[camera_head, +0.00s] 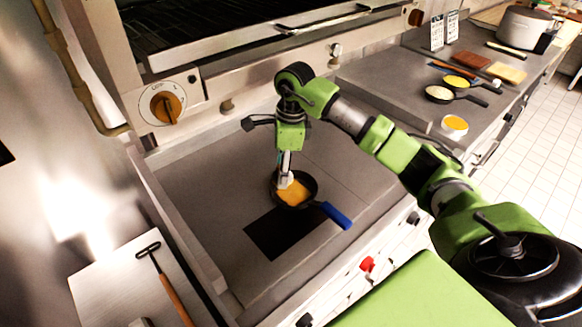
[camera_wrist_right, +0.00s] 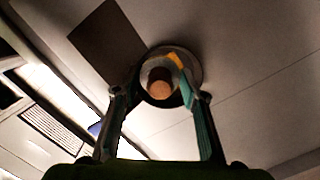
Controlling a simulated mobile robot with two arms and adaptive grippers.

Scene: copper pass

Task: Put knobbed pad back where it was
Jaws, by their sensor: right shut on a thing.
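My right gripper (camera_head: 286,172) reaches down over a small dark pan (camera_head: 314,183) with a blue handle (camera_head: 336,215). The pan stands on the flat grey cooktop and holds an orange-yellow slice (camera_head: 296,193). In the right wrist view, the fingers (camera_wrist_right: 160,95) are shut on the knob of the knobbed pad (camera_wrist_right: 159,76). The pad looks round and greyish, with a brownish knob. It is over the pan; whether it touches the slice I cannot tell. In the head view the pad is mostly hidden by the gripper. My left gripper is out of view.
A black rectangle (camera_head: 283,233) lies on the cooktop in front of the pan. A tool with a wooden handle (camera_head: 176,300) lies at lower left. The right counter holds small pans (camera_head: 440,93), a pot (camera_head: 522,27), a yellow-filled bowl (camera_head: 454,125) and boards. The cooktop behind is clear.

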